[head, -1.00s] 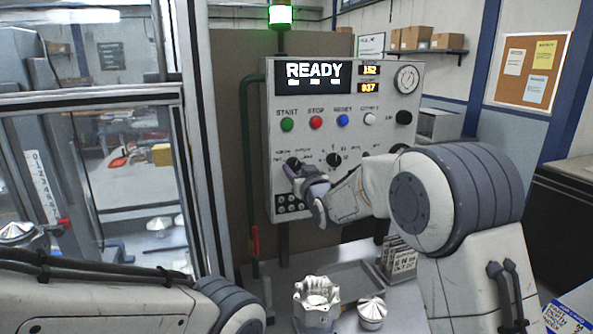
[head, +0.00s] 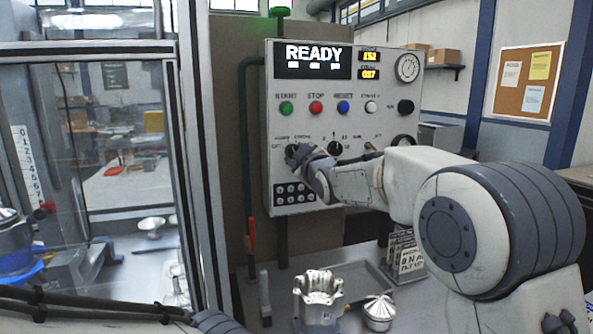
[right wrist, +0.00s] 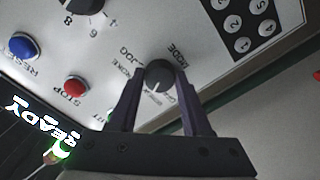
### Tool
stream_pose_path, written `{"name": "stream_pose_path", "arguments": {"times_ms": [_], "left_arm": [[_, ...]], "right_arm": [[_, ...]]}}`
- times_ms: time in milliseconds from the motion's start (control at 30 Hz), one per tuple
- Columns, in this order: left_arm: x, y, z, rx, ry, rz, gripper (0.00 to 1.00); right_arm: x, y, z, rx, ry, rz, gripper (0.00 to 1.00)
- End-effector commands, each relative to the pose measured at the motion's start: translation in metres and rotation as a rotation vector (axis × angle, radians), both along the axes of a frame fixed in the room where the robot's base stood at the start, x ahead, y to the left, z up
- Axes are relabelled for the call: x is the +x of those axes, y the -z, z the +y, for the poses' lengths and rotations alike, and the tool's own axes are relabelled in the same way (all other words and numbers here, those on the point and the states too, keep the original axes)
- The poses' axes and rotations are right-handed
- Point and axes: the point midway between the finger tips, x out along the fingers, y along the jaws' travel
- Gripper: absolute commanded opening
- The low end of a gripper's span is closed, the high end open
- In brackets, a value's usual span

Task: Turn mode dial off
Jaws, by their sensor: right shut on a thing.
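The mode dial (right wrist: 158,75) is a dark round knob low on the left of a pale control panel (head: 385,100). In the right wrist view it lies between the two purple fingers of my right gripper (head: 308,162), which is shut on it. MODE and JOG are printed beside it, with other lettering too small to read surely. The dial's pointer setting is not clear to me. In the head view my gripper hides part of the dial. My left gripper is out of view; only part of my left arm shows at the bottom left.
A button row with START (head: 286,108), STOP (head: 316,108) and RESET (head: 343,107) runs above the dial. A second dial (head: 335,148) sits to its right and a keypad (head: 293,194) below. Metal housings, one (head: 319,298), stand beneath the panel.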

Motion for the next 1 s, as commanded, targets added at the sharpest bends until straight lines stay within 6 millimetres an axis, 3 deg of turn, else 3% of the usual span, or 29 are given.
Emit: {"name": "stream_pose_path", "arguments": {"times_ms": [33,400,1000], "left_arm": [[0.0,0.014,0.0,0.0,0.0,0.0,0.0],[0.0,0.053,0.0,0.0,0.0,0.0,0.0],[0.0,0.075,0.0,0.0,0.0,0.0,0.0]], "right_arm": [[0.0,0.005,0.0,-0.041,0.0,-0.018,0.0],[0.0,0.003,0.0,-0.376,0.0,-0.125,0.0],[0.0,-0.001,0.0,-0.73,-0.001,-0.238,0.0]]}}
